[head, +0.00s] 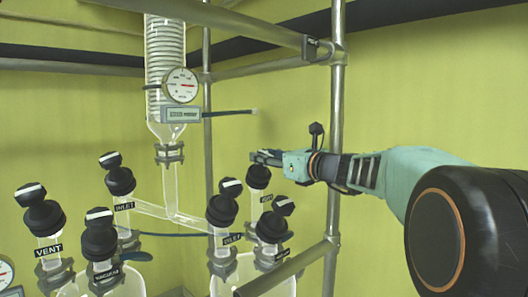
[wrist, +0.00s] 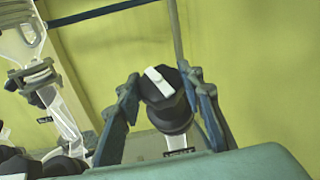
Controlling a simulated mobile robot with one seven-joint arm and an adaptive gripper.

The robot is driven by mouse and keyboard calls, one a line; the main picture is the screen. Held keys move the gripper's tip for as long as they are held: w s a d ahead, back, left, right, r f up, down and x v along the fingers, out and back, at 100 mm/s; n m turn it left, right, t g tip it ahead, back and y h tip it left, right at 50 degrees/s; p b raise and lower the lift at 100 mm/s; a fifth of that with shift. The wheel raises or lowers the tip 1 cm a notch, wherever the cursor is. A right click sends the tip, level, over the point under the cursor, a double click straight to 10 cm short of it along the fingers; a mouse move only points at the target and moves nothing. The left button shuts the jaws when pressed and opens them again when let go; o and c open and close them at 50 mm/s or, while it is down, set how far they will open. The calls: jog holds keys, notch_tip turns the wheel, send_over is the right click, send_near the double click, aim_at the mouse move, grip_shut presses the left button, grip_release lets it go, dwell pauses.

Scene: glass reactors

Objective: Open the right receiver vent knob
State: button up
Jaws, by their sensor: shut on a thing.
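The right receiver vent knob (wrist: 159,87) is black with a white bar on top and shows between my two fingers in the wrist view. The white bar lies tilted, running from lower right to upper left. In the head view its black lower cap (head: 259,178) shows on a glass neck at the back of the right receiver; its top is hidden by the fingers. My gripper (head: 262,157) comes in level from the right, shut on the knob. In the wrist view my gripper (wrist: 161,84) has a finger on each side of it. The label below is partly hidden.
The right inlet knob (head: 226,202) and another black knob (head: 274,226) stand close in front. The left receiver carries several knobs, including one labelled VENT (head: 40,209). A metal frame post (head: 336,130) rises beside my arm. A glass condenser (head: 165,75) with a gauge hangs upper left.

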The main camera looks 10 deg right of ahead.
jog(key=shift+r+n+g+y+p, duration=0.15)
jog(key=shift+n+g+y+p, duration=0.35)
jog(key=shift+n+g+y, duration=0.45)
jog(key=shift+t, duration=0.35)
jog(key=o, duration=1.2)
jog(key=shift+c, duration=0.2)
jog(key=shift+d, duration=0.1)
jog(key=v, duration=1.2)
jog(key=shift+c, duration=0.5)
